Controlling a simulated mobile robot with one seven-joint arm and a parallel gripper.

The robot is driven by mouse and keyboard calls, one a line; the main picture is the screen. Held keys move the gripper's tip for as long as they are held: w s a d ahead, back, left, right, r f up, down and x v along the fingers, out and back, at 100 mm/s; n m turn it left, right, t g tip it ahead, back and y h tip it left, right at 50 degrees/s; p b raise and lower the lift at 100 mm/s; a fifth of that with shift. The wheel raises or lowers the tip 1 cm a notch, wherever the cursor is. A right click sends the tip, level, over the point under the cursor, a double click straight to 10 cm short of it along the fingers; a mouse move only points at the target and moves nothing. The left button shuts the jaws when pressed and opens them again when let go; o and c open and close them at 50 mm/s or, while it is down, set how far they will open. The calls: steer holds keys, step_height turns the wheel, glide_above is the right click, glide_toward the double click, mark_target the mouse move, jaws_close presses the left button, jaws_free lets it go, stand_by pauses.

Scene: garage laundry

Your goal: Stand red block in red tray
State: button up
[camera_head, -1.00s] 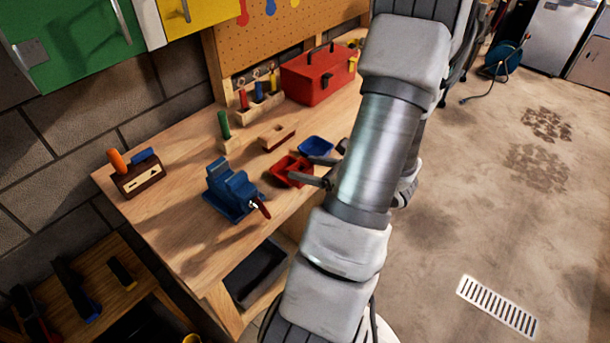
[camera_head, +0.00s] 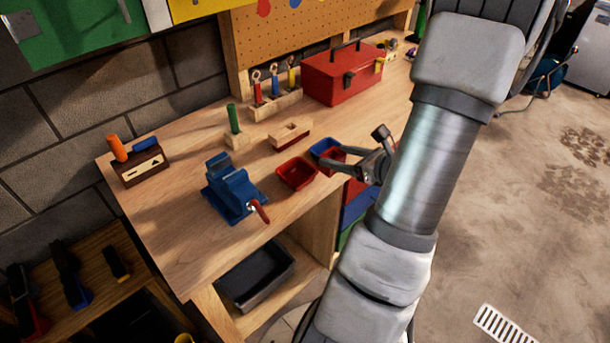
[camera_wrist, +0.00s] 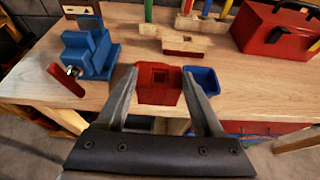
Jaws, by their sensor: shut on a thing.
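My gripper (camera_head: 328,160) is shut on a red block (camera_head: 333,158), which shows between its fingers at the front right of the workbench. The red tray (camera_head: 297,173), open and empty, lies on the bench just left of the fingertips. In the wrist view the red block (camera_wrist: 158,96) sits between the two fingers (camera_wrist: 160,80); a darker square shows in the red there, and I cannot clearly part block from tray. The head view does not show how far the block is above the bench.
A blue tray (camera_head: 322,147) stands close beside the red tray, partly behind my gripper. A blue vise (camera_head: 232,188) stands to the left. A wooden block with a slot (camera_head: 290,135), a green peg (camera_head: 233,118) and a red toolbox (camera_head: 343,75) are behind.

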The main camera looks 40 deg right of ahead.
steer(key=x, duration=0.4)
steer(key=a+f+x, duration=0.1)
steer(key=x, duration=0.3)
steer(key=s+f+x, duration=0.1)
steer(key=x, duration=0.3)
steer(key=shift+w+a+f, duration=0.15)
steer(key=shift+w+a, duration=0.2)
steer(key=shift+f, duration=1.9)
steer(key=shift+f, duration=0.15)
steer(key=o, duration=1.4)
steer(key=shift+c, duration=0.2)
